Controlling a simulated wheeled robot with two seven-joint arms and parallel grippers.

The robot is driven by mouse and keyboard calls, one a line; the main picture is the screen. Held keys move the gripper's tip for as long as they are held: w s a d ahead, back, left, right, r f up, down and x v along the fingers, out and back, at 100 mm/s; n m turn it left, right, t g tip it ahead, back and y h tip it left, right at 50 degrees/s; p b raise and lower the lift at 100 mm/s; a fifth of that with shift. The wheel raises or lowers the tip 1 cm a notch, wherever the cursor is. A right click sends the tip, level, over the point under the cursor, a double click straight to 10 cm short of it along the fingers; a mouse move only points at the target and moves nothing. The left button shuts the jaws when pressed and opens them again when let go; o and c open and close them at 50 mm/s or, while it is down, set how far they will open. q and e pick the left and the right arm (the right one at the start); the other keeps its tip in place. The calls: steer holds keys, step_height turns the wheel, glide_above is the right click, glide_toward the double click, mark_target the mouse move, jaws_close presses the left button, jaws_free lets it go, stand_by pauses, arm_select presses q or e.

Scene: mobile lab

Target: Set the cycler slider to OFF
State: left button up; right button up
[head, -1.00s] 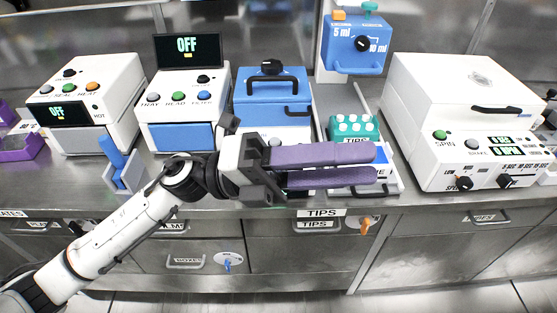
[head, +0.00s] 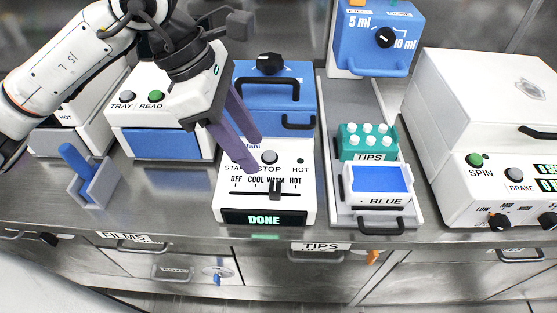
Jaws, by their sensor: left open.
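The cycler (head: 226,212) is a white and blue machine in the middle of the bench, with a lit DONE display (head: 264,219) on its front. Its black slider knob (head: 275,188) stands on a track under the labels OFF, COOL, WARM and HOT. The knob is right of COOL, at about WARM. My left gripper (head: 252,154) reaches down from the upper left with its two purple fingers above the cycler's panel, up and left of the knob. The fingers are apart and hold nothing. They partly hide the START button area. My right gripper is not in view.
A white reader (head: 160,144) stands left of the cycler. A blue holder (head: 95,185) is at the bench's left. A tray (head: 345,222) with a teal tip box (head: 367,142) and a BLUE reservoir (head: 378,180) is right. A white centrifuge (head: 480,110) stands further right.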

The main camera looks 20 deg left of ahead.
mark_target(275, 186)
arm_select(q)
steer(key=x, duration=0.2)
steer(key=s+x, duration=0.1)
steer(key=x, duration=0.1)
steer(key=shift+d+f, duration=0.2)
steer(key=shift+d, duration=0.05)
steer(key=x, duration=0.4)
steer(key=shift+w+p, duration=0.1)
steer(key=shift+p, duration=0.2)
steer(key=shift+f, duration=0.25)
steer(key=shift+w+d+f, duration=0.15)
steer(key=shift+f, duration=0.1)
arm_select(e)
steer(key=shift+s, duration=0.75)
arm_select(q)
jaws_close()
